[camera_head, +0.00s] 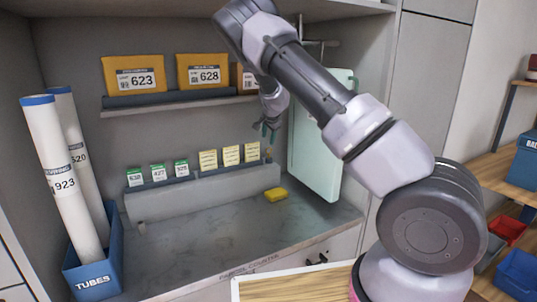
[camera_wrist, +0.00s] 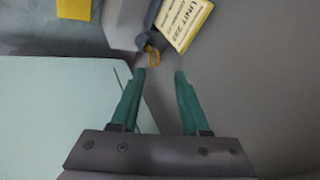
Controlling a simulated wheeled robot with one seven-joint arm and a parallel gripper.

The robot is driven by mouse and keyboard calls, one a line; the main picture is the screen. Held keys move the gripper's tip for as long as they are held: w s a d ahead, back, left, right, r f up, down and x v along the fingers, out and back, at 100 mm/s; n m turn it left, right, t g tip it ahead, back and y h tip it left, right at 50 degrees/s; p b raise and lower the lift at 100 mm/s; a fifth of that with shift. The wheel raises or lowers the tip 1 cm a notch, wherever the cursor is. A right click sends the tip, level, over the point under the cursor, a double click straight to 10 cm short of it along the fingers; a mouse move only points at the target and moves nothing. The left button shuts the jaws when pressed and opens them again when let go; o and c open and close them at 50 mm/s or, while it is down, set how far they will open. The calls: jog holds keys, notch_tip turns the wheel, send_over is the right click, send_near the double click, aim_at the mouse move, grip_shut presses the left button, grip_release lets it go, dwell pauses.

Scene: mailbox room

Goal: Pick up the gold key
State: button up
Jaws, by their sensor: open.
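The gold key shows as a small gold loop (camera_wrist: 152,55) in the wrist view, at a dark peg or ledge end beside a yellow "UNIT" card (camera_wrist: 185,22). The rest of the key is hidden or too small to make out. My gripper (camera_wrist: 159,74) is open, with its two green fingers apart and nothing between them. The loop lies just beyond the fingertips, nearer the left finger. In the head view my gripper (camera_head: 264,131) hangs over the right end of the card ledge, and the key is too small there to tell clearly.
A pale green panel (camera_head: 312,150) stands close right of my gripper in the head view. A yellow block (camera_head: 276,194) lies on the counter (camera_head: 215,228). Yellow parcels (camera_head: 135,75) sit on the shelf above. Tubes (camera_head: 52,150) stand in a blue bin at left.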

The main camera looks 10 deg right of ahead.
jog(key=shift+x, duration=3.5)
jog(key=shift+s+d, duration=0.1)
jog(key=shift+d, duration=0.05)
grip_shut()
